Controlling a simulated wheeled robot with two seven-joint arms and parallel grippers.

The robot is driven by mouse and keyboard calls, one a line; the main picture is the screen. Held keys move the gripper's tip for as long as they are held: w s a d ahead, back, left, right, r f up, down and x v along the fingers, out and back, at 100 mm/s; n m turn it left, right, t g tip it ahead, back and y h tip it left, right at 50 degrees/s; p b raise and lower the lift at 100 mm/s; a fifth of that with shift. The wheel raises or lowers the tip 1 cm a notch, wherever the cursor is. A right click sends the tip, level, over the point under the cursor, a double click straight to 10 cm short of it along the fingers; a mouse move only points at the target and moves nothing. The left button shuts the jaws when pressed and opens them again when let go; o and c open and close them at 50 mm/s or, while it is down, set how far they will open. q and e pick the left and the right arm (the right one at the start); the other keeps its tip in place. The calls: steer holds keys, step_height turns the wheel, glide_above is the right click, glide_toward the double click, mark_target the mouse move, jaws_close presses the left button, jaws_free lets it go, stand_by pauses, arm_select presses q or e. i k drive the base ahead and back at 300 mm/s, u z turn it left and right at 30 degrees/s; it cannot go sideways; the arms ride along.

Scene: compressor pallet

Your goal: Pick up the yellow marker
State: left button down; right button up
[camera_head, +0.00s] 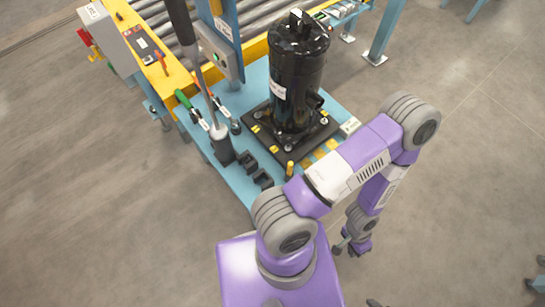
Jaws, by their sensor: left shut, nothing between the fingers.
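A small yellow upright piece (290,169), which looks like the yellow marker, stands at the front corner of the black base plate under the black compressor (297,75). It is too small to identify for certain. My left gripper (339,248) is low over the floor, to the right of the blue pallet and below the yellow piece in the picture, clear of both. Its fingers are small and dark; they look shut and empty. My right gripper does not show.
A green-handled tool (184,99) is beside the yellow conveyor rail (150,57). A control box (108,40) stands at upper left.

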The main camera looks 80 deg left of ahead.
mark_target(291, 166)
steer(key=k, duration=0.95)
steer(key=u, duration=2)
